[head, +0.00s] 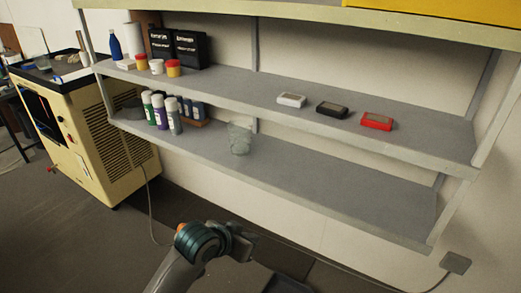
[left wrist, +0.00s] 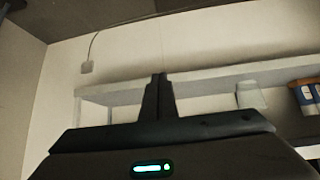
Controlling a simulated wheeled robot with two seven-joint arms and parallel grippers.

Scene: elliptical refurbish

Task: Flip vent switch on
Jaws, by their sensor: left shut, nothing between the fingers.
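I cannot pick out a switch clearly marked as the vent switch in either view. A cream machine (head: 110,130) with slatted vents stands at the left in the head view. Its left face has small dark and red controls, too small to read. My left gripper (head: 246,243) is in front of the lower shelf, low in the middle of the head view and well apart from the machine. In the left wrist view, its fingers (left wrist: 158,92) are together and empty. My right gripper does not show.
A two-level grey shelf (head: 330,190) runs along the wall, holding bottles (head: 160,112), a clear glass (head: 240,137) and several small boxes. A grey wall box (head: 455,262) with a cable is at lower right. Dark floor (head: 90,240) is open at lower left.

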